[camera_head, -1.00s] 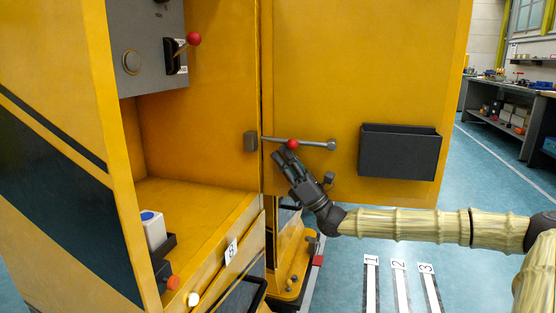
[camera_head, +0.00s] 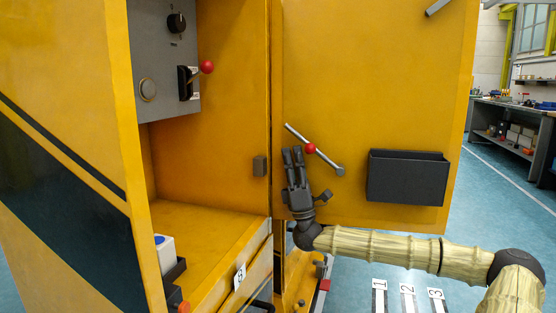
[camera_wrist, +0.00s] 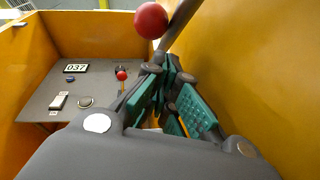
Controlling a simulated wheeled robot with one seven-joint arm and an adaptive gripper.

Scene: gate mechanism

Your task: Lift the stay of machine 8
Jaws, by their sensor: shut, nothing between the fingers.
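The stay is a thin grey bar (camera_head: 327,163) with a red ball (camera_head: 311,148) on it, on the inside of the open yellow door (camera_head: 375,75). My gripper (camera_head: 292,152) is shut and empty, just left of and below the red ball. In the wrist view the red ball (camera_wrist: 151,20) sits just beyond my gripper (camera_wrist: 165,75); whether they touch is unclear.
A dark bin (camera_head: 407,178) hangs on the door, right of the stay. The cabinet holds a grey control panel (camera_head: 165,70) with a red-knobbed lever (camera_head: 206,67). Open floor lies beyond the door.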

